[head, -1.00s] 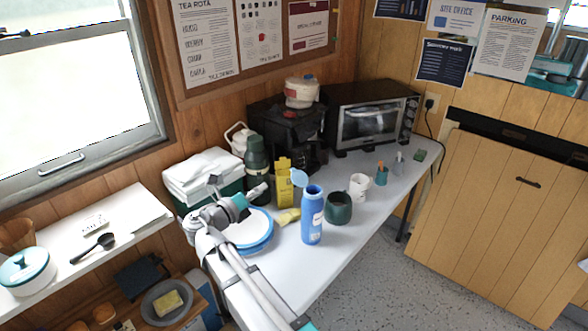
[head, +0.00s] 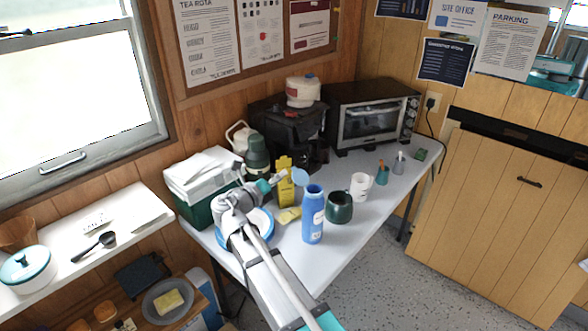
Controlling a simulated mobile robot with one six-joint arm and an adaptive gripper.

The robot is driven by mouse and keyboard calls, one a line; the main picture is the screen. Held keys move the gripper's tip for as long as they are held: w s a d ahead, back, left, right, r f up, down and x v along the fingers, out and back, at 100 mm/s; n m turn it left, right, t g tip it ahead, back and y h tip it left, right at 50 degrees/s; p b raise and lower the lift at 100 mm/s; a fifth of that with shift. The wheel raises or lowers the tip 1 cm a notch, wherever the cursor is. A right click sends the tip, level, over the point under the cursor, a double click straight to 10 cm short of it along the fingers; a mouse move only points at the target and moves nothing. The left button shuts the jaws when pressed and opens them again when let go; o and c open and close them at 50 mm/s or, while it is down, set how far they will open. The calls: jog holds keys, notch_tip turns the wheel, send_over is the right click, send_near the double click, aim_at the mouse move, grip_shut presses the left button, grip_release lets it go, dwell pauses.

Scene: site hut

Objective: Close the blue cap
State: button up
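The blue bottle (head: 313,217) stands upright on the white table in the head view. Its round light-blue cap (head: 300,177) is flipped open and tilts up and left from the bottle's mouth. My gripper (head: 281,178) is just left of the cap, at about its height in the picture. The fingertips are small and overlap the yellow box behind, so I cannot tell whether they are open or shut, or whether they touch the cap.
My arm crosses over the blue-rimmed plates (head: 266,219). A yellow box (head: 285,190) and a green flask (head: 257,152) stand behind. A dark green mug (head: 339,208) is close to the bottle's right, with a white mug (head: 360,186) beyond. The table front right is clear.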

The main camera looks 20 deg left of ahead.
aim_at(292, 169)
jog(key=shift+x, duration=3.2)
grip_shut()
